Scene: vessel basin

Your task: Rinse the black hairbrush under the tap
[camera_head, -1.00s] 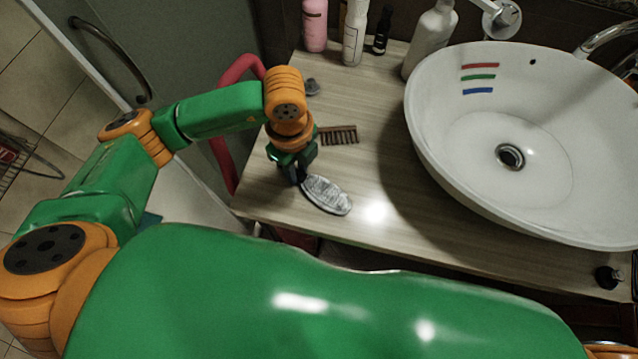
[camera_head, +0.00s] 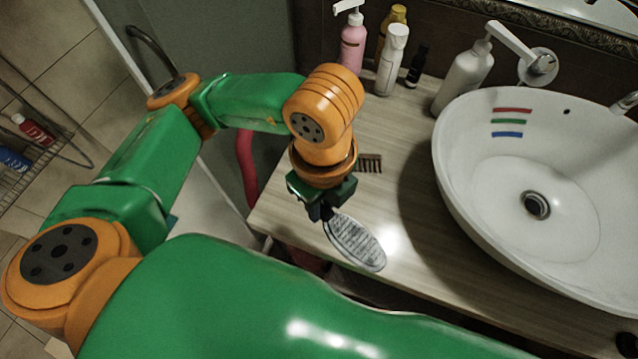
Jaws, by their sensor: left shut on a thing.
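My left gripper (camera_head: 323,207) is shut on the handle end of the hairbrush (camera_head: 355,243). The brush has a dark rim and an oval, speckled grey face, and points down and to the right from the fingers. It shows over the left part of the counter, left of the basin; the exact gap below it is hard to tell. The white oval basin (camera_head: 470,185) is at the right and looks empty, with a drain in its floor. Part of the chrome tap (camera_head: 625,103) shows at the right edge.
A brown comb (camera_head: 369,164) lies on the wooden counter (camera_head: 415,262) behind my gripper. A pink pump bottle (camera_head: 352,50), a white bottle (camera_head: 392,62), a small black bottle (camera_head: 416,68) and a white pump bottle (camera_head: 465,78) stand at the back.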

